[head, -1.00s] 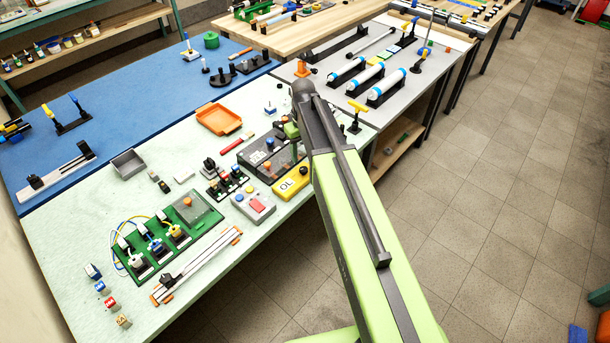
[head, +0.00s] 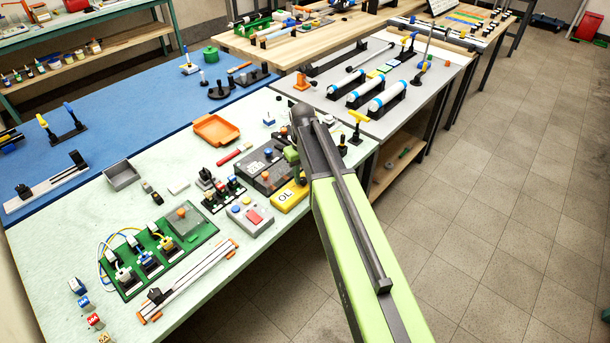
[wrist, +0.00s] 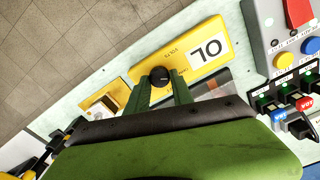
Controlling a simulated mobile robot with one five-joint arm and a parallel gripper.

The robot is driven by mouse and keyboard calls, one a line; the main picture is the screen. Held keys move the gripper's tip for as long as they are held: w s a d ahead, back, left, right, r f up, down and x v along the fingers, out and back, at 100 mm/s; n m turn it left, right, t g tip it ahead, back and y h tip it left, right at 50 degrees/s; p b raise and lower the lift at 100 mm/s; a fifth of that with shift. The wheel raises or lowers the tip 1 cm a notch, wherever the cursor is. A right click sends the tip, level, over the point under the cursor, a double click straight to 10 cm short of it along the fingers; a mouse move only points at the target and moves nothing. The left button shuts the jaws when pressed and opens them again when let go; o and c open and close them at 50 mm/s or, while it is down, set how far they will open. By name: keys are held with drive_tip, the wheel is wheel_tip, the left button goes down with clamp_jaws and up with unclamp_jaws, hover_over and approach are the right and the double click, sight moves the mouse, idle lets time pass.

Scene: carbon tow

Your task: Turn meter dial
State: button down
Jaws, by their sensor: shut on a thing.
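The yellow meter (head: 289,196) lies near the front edge of the pale green bench, with "OL" on its white display. In the wrist view the meter (wrist: 181,57) fills the middle, and its round black dial (wrist: 160,74) sits between my fingertips. My gripper (wrist: 162,80) has its two green fingers shut on the dial from either side. In the head view my gripper (head: 293,160) reaches down over the meter, and my arm hides part of the meter and the dial. The dial's pointer mark is too small to read.
A grey box with coloured buttons (head: 249,216) stands close to the left of the meter. A dark panel (head: 262,168) lies just behind it. A green board with wired plugs (head: 160,250) and an orange tray (head: 216,130) are farther off. Open floor lies right of the bench.

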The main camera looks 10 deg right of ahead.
drive_tip(key=shift+d, duration=0.25)
drive_tip(key=shift+a, duration=0.15)
drive_tip(key=shift+m, duration=0.6)
drive_tip(key=m, duration=1)
drive_tip(key=shift+m, duration=0.3)
idle(0.5)
